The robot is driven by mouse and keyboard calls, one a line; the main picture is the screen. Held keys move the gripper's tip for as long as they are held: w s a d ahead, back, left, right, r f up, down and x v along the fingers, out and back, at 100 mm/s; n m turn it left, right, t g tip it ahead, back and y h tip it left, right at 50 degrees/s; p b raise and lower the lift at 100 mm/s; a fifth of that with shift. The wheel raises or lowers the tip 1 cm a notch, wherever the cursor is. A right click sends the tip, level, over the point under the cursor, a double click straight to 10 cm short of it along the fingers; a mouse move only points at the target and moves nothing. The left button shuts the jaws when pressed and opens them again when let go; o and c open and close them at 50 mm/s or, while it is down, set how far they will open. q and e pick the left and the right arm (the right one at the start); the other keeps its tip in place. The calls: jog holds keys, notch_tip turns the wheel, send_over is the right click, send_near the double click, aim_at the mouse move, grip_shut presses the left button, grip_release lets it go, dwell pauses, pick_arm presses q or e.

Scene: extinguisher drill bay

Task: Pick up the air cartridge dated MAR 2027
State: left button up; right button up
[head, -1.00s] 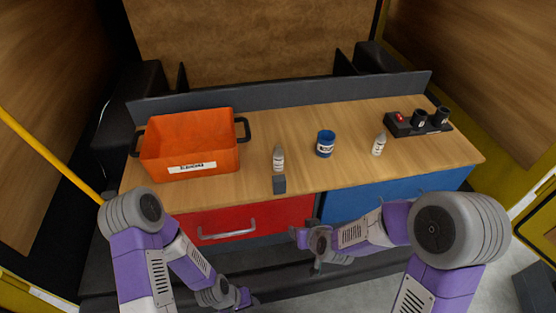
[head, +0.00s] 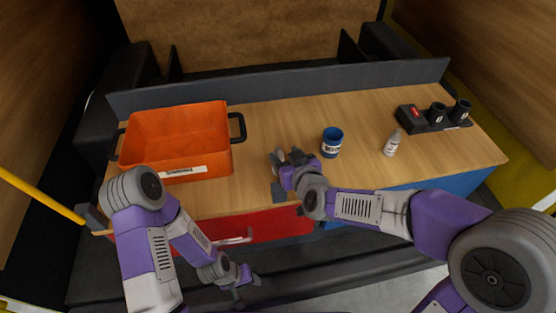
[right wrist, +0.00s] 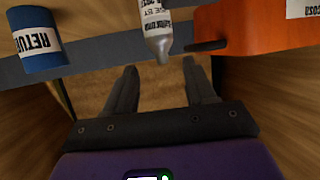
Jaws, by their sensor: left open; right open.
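One small white cartridge (right wrist: 155,28) with a pale grey tip shows upside down in the right wrist view. Its label is cut off by the top edge, and I cannot read its date for sure. My right gripper (right wrist: 160,85) is open, with its fingers pointing towards this cartridge and nothing between them. In the head view my right gripper (head: 287,158) is over the table's front part and mostly hides this cartridge. Another white cartridge (head: 391,145) stands farther right, its label too small to read. My left gripper (head: 240,286) is open, low in front of the drawers.
A blue cup (head: 332,142) labelled RETURN stands between the cartridges. An orange bin (head: 205,163) is at the left. A black holder (head: 412,121) with a red part and two cups is at the back right. A dark grey block (head: 278,191) is at the table's front edge.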

aim_at(279, 151)
jog(key=b+x, duration=0.1)
jog(key=x, duration=0.4)
jog(key=shift+a, duration=0.2)
jog(key=shift+c, duration=0.3)
grip_shut()
